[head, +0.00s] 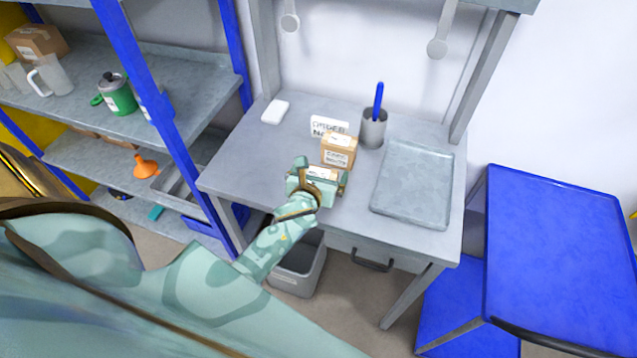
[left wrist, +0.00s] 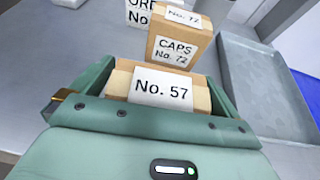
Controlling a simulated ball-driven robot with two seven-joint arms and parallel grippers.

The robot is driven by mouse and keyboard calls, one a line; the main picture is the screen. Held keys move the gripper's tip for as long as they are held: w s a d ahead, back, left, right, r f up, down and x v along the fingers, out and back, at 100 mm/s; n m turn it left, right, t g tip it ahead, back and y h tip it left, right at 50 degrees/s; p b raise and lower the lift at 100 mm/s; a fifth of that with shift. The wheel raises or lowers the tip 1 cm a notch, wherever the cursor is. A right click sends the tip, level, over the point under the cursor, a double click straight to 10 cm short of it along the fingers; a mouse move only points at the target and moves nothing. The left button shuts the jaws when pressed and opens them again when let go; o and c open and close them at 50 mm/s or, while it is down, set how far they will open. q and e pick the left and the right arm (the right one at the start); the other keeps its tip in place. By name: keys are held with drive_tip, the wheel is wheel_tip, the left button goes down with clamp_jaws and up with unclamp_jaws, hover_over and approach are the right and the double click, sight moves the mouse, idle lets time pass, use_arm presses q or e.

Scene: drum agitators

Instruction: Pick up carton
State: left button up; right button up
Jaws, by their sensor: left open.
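My left gripper (head: 318,178) is over the front of the grey workbench, with its jaws open. A brown carton with a white label reading "No. 57" (left wrist: 160,90) sits between its two fingers in the left wrist view. Whether the fingers touch it I cannot tell. In the head view this carton is mostly hidden by the gripper. Just behind it stands a second carton (head: 338,151), labelled "CAPS No. 72" in the left wrist view (left wrist: 178,45). My right gripper is not in view.
A white order sign (head: 329,125) and a grey cup with a blue pen (head: 373,130) stand behind the cartons. A grey tray (head: 413,185) lies to the right. A blue-posted shelf (head: 180,65) is left; a blue cart (head: 560,250) is right. A grey bin (head: 300,270) stands below.

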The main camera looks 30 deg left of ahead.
use_arm(q)
drive_tip(key=shift+r, duration=0.1)
drive_tip(key=c, duration=1)
